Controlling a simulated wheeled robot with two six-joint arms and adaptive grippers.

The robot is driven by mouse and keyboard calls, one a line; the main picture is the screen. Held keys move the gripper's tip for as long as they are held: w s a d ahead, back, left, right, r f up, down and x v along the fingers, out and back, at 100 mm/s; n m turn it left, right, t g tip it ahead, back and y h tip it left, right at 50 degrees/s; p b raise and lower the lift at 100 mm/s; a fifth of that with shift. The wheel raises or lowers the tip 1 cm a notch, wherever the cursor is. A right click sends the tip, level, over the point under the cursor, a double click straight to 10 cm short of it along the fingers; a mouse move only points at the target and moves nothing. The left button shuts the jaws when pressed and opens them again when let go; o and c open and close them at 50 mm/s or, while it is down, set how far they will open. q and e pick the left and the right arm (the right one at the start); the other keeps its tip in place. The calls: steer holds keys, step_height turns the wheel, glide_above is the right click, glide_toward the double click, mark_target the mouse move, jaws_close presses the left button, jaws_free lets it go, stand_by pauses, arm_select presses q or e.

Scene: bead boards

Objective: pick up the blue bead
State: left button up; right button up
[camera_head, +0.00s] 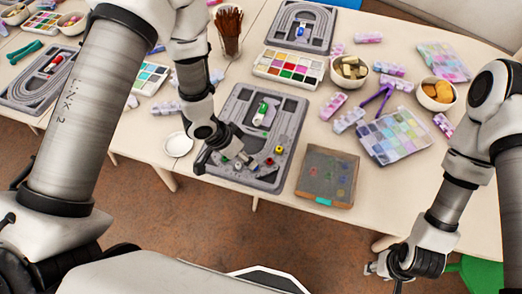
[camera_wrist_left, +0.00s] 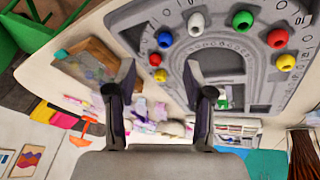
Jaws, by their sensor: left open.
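The blue bead (camera_wrist_left: 165,40) sits on the grey bead board (camera_wrist_left: 232,52), between a white bead (camera_wrist_left: 196,24) and a red bead (camera_wrist_left: 155,59) on the arc. In the head view I cannot clearly make out the blue bead beside my gripper. My left gripper (camera_head: 222,164) is over the near-left part of the board (camera_head: 290,118). In the left wrist view it is open (camera_wrist_left: 160,72), with nothing between its fingers, and the blue bead shows beyond the fingertips. My right gripper (camera_head: 385,272) is low at the lower right, off the table; its jaws are unclear.
Other beads on the arc are green (camera_wrist_left: 243,20), red (camera_wrist_left: 277,38) and yellow (camera_wrist_left: 287,63). A wooden board (camera_head: 328,177) lies right of the bead board. A white dish (camera_head: 178,144) is at the left. Trays, bowls and a brush cup (camera_head: 229,38) stand further back.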

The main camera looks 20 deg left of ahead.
arm_select(q)
steer(key=shift+r, duration=0.45)
steer(key=x, duration=0.2)
steer(key=p+x, duration=0.1)
steer(key=x, duration=0.1)
steer(key=a+x, duration=0.1)
steer(key=x, duration=0.2)
steer(key=shift+f, duration=0.3)
steer(key=shift+s+f, duration=0.1)
steer(key=shift+s, duration=0.05)
steer(key=shift+f, duration=0.1)
steer(key=c, duration=0.7)
arm_select(e)
steer(key=shift+s+r, duration=0.2)
steer(key=shift+r, duration=0.35)
steer(key=shift+s+r, duration=0.15)
steer(key=shift+r, duration=0.35)
arm_select(q)
steer(key=shift+d, duration=0.1)
steer(key=shift+c, duration=0.3)
